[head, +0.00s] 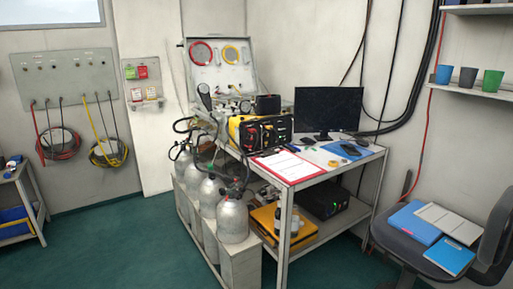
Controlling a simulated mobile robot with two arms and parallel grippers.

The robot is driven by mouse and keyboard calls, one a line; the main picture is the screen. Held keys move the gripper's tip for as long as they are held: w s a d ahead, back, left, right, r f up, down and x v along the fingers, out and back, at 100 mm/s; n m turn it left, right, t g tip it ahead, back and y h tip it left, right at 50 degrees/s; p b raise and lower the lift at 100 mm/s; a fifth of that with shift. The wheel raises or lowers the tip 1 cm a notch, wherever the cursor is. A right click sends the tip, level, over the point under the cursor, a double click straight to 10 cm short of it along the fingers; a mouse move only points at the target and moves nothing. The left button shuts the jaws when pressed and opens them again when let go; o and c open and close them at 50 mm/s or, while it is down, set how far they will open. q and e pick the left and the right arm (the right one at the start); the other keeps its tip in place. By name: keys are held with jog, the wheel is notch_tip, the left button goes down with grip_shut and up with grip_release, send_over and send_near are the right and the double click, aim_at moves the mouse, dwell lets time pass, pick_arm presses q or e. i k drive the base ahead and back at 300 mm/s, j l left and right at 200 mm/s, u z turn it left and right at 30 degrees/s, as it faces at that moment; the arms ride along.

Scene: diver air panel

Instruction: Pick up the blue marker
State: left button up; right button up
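Small items (308,141) lie on the desk in front of the monitor, too small to tell apart. A red clipboard (291,179) with white paper lies at the desk's near edge; any pen on it is too small to identify. Neither of my grippers is in view.
The desk (321,173) holds a yellow air panel case (235,129), a monitor (328,109) and a blue mat (333,148). Grey cylinders (232,217) stand at its left. A chair (400,238) with folders stands right. Green floor (125,235) is clear at front left.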

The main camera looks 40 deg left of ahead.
aim_at(297, 149)
jog(key=i+j+u, duration=0.3)
jog(key=u, duration=0.15)
jog(key=i+j+u, duration=0.15)
jog(key=i+u, duration=0.3)
jog(key=i+j, duration=0.1)
jog(key=i, duration=0.45)
jog(key=i+j+u, duration=0.1)
jog(key=i, duration=0.45)
